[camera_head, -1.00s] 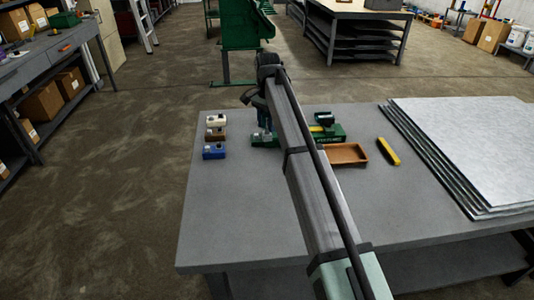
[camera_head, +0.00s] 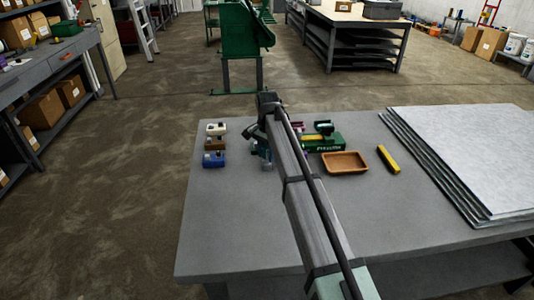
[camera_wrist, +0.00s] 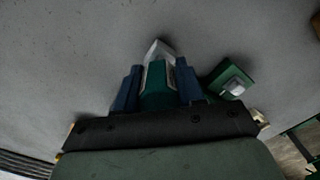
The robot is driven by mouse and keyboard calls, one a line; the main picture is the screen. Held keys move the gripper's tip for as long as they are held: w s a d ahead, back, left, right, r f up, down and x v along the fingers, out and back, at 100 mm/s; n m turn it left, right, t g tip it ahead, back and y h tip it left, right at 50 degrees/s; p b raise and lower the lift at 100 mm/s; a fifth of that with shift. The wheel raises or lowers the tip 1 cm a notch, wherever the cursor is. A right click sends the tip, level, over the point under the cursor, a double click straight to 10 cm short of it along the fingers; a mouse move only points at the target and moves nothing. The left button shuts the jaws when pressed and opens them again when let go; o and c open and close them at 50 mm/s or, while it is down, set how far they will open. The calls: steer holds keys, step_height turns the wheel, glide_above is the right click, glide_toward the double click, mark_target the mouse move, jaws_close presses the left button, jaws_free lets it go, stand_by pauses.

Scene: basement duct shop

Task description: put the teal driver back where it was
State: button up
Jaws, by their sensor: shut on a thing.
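My gripper (camera_wrist: 158,88) is shut on the teal driver (camera_wrist: 155,98), with a blue finger on each side of it in the wrist view. The driver's pale pointed end sticks out past the fingertips over the grey surface. In the head view my gripper (camera_head: 263,160) is low over the left part of the table, between the small blocks and the green rack, and the driver cannot be made out there. The green rack (camera_head: 325,145) stands just right of my gripper, with dark, purple and yellow items on it. My arm hides its left part.
White (camera_head: 215,129), brown (camera_head: 214,144) and blue (camera_head: 213,160) blocks stand left of my gripper on the grey table (camera_head: 225,225). A brown tray (camera_head: 345,162), a yellow-black tool (camera_head: 388,159) and stacked metal sheets (camera_head: 470,150) lie right. The front left table is clear.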

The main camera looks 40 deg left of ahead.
steer(key=o, duration=1)
steer(key=shift+f, duration=0.1)
steer(key=shift+o, duration=0.2)
step_height(320, 180, up, 12)
steer(key=shift+w+r, duration=0.1)
steer(key=shift+r, duration=0.05)
